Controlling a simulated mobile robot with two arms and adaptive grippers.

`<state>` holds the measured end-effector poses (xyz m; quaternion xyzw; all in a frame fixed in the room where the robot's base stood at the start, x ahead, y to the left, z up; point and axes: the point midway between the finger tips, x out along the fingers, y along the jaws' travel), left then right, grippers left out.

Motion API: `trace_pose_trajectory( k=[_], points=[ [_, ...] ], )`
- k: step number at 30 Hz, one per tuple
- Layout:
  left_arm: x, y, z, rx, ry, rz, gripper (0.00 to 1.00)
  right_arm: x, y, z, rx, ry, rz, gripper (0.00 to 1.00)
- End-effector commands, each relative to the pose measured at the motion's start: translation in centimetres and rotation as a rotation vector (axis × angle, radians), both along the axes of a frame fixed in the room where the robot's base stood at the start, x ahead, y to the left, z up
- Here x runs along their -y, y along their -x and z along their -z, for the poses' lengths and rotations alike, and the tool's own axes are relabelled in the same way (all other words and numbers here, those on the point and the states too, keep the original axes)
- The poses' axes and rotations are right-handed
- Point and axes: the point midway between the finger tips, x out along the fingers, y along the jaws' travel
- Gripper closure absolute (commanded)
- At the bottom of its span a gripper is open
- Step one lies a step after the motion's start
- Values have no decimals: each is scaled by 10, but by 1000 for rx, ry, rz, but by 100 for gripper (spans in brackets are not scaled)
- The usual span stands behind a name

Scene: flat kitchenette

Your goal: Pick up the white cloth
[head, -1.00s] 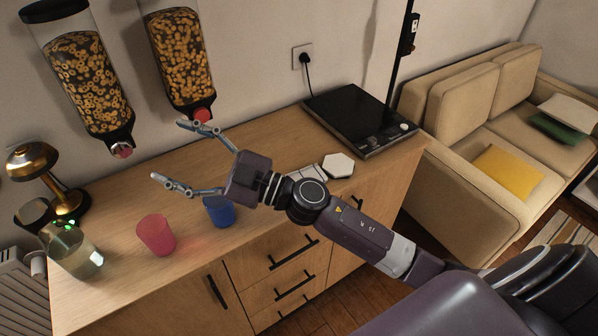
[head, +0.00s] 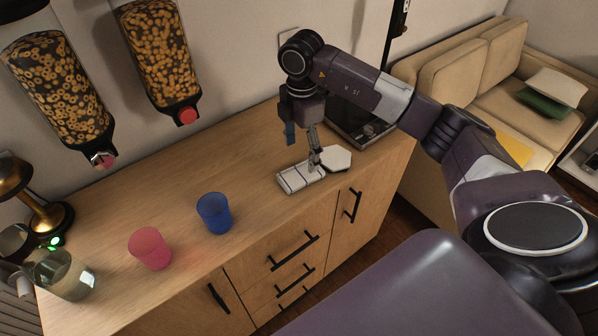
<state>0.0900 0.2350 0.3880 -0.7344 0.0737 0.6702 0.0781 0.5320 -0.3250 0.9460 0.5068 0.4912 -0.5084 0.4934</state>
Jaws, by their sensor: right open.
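The white cloth (head: 294,181), folded flat with thin dark stripes, lies near the front edge of the wooden counter. My right gripper (head: 314,168) points straight down over the cloth's right part, its fingertips at or just above the fabric. I see its fingers nearly edge-on; they are open, and I cannot tell whether they touch the cloth. The fingers hide a small part of the cloth. My left gripper is out of view.
A white hexagonal piece (head: 337,158) lies right beside the cloth. A black cooktop (head: 352,128) is behind it, partly hidden by my arm. Blue (head: 214,213) and pink (head: 150,249) cups stand to the left. The counter (head: 240,160) is bare behind the cups.

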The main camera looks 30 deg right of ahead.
Motion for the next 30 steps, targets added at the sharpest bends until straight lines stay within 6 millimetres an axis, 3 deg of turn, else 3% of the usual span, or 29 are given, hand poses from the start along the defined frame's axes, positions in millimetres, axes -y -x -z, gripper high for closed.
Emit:
trace_pose_trajectory(
  k=[15,24,30],
  points=[
    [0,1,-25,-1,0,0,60,-2,3,66,-5,-3,-3,30],
    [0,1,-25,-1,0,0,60,-3,2,72,-1,-3,-4,30],
    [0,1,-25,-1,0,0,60,-3,2,72,-1,-3,-4,52]
  ],
)
